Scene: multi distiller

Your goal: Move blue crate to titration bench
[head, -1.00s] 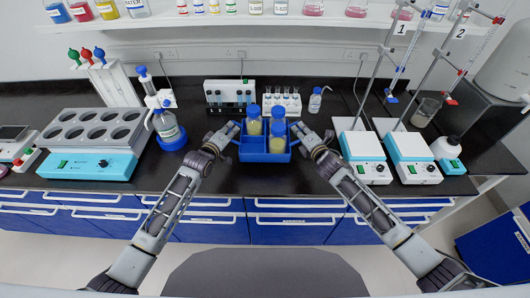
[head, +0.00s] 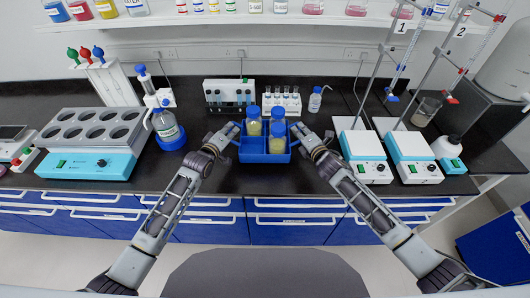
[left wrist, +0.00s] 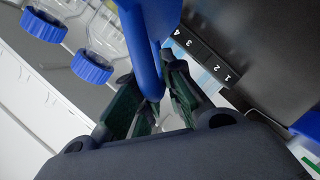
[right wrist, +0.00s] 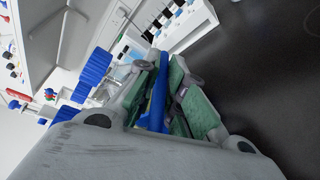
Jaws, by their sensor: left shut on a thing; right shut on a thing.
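The blue crate (head: 265,157) is at the front middle of the dark bench, with three blue-capped bottles (head: 277,145) in it. My left gripper (head: 232,129) is shut on the crate's left side; the left wrist view shows its fingers around a blue edge (left wrist: 147,50). My right gripper (head: 299,132) is shut on the crate's right side; the right wrist view shows a blue edge (right wrist: 158,95) between its fingers. The crate looks level; I cannot tell whether it touches the bench. Two titration stands, marked 1 (head: 401,28) and 2 (head: 460,32), stand at the right.
White-and-blue stirrers (head: 366,157) stand right of the crate, and a small wash bottle (head: 315,101) behind it. A heating block (head: 88,140) and a dispenser bottle (head: 167,126) are on the left. Bare bench lies on both sides of the crate.

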